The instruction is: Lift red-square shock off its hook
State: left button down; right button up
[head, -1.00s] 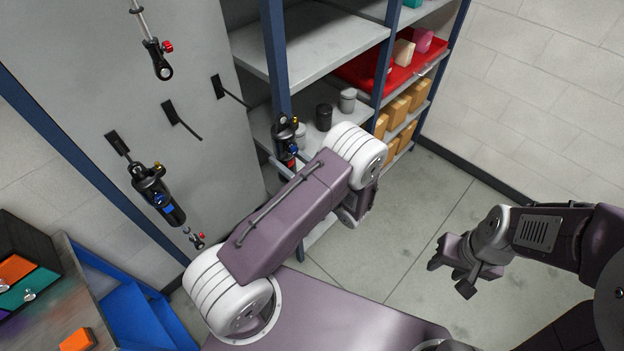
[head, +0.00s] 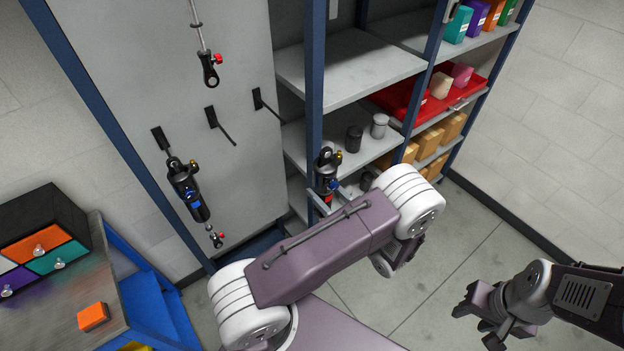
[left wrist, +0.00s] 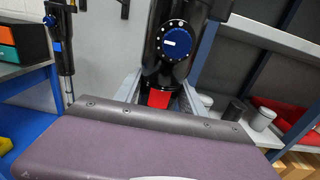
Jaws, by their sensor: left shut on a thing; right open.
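The red-square shock (head: 327,166) is black with a blue dial and a red patch low on its body. It hangs upright in my left gripper (head: 327,194), clear of the panel's hooks. In the left wrist view the shock (left wrist: 178,30) stands between the grey fingers, its red square (left wrist: 158,98) low between them. The right-hand hook (head: 268,104) and the middle hook (head: 220,124) on the grey panel are bare. My right gripper (head: 482,318) is open and empty at the lower right, over the floor.
A blue-marked shock (head: 186,188) hangs on the left hook. Another shock (head: 209,66) hangs higher on the panel. A shelf rack (head: 350,65) with a red tray (head: 403,100) stands behind the held shock. A workbench (head: 60,305) with drawers is at lower left.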

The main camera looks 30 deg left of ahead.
pick_arm(q)
jog(key=r+v, duration=0.2)
jog(key=v, duration=0.8)
jog(key=shift+s+d+p, duration=0.15)
jog(key=shift+d+p, duration=0.15)
jog(key=shift+p, duration=0.15)
jog(key=shift+r, duration=0.1)
